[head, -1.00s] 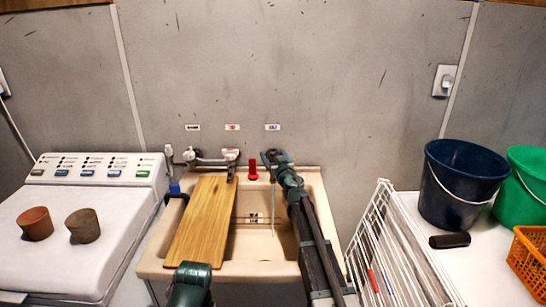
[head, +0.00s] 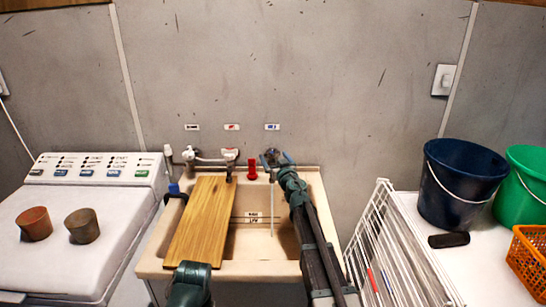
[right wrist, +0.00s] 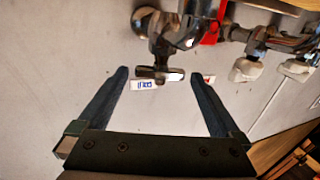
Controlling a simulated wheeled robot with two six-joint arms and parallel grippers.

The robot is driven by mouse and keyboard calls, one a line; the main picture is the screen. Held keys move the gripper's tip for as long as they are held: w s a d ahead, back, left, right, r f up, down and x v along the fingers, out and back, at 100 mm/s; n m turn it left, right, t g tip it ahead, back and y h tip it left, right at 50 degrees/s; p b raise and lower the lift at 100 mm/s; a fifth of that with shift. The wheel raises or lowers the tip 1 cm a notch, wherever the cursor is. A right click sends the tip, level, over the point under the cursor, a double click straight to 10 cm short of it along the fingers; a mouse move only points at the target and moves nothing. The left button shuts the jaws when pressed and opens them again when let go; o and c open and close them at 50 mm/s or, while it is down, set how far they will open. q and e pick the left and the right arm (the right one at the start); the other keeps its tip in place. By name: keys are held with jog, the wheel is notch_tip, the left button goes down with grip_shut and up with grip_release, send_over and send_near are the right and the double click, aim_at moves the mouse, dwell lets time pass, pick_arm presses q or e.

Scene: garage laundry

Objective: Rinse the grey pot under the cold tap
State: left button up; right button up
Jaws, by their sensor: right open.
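The grey-brown pot (head: 82,226) stands upright on the white washing machine at the left, beside a reddish-brown pot (head: 33,224). My right gripper (head: 275,160) is at the rightmost tap (head: 271,154) behind the sink. In the right wrist view my right gripper (right wrist: 158,73) is open, with the tap's dark cross handle (right wrist: 160,74) between or just beyond its fingertips. I cannot tell if they touch. A label with blue lettering (head: 272,127) is above this tap. A thin pale vertical streak, apparently running water (head: 272,215), shows below it. My left gripper is out of view.
A wooden board (head: 204,220) covers the left part of the cream sink (head: 318,200). Another tap (head: 229,155) is left of a red object (head: 252,169) on the back ledge. A white wire rack (head: 376,240), dark blue bucket (head: 458,185), green bucket (head: 527,190) and orange basket (head: 530,255) are right.

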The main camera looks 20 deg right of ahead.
jog(key=s, duration=1.1)
jog(key=shift+s+d, duration=0.15)
jog(key=shift+s, duration=0.15)
